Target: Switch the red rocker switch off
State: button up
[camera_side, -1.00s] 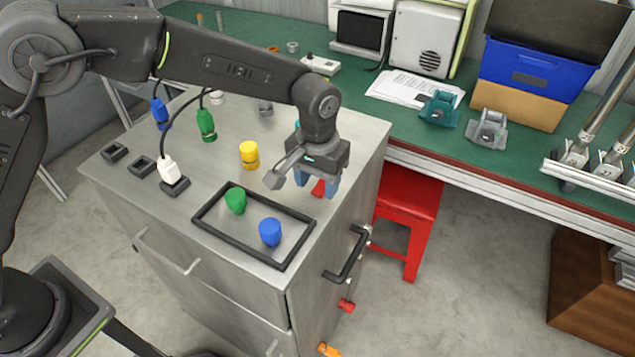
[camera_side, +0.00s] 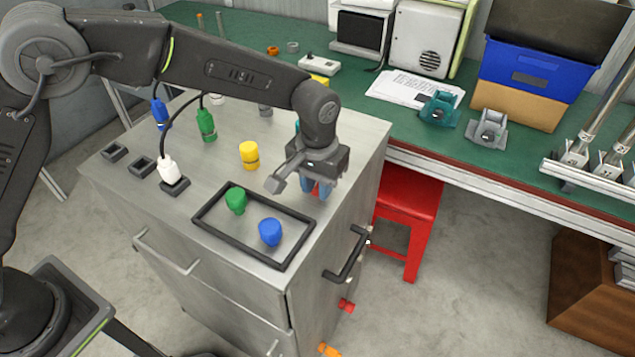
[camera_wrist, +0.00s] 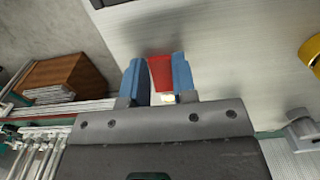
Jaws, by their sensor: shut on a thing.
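My gripper (camera_side: 315,187) is over the right part of the grey cabinet top, pointing down. Its blue fingers are shut on a small red piece, which shows between them in the wrist view (camera_wrist: 161,73). The fingers hide much of this piece in the side view. Its shape is like a tapered block, and I cannot tell whether it is lifted off the metal. I cannot make out a red rocker switch for certain. A small white box (camera_side: 319,66) with a dark spot lies on the green bench.
A black-framed tray (camera_side: 215,234) holds a green piece (camera_side: 235,199) and a blue piece (camera_side: 269,231). A yellow piece (camera_side: 249,155) stands behind it. Cabled plugs, including a white one (camera_side: 170,171), are at left. A black handle (camera_side: 347,255) juts from the cabinet's right side.

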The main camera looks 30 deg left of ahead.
jog(key=shift+w+r+g, duration=0.1)
jog(key=shift+w+g, duration=0.15)
jog(key=shift+g, duration=0.8)
jog(key=shift+w+r+g, duration=0.1)
jog(key=shift+w+g, duration=0.15)
jog(key=shift+g, duration=0.8)
jog(key=o, duration=0.9)
jog(key=shift+r, duration=0.1)
jog(key=shift+v, duration=5.95)
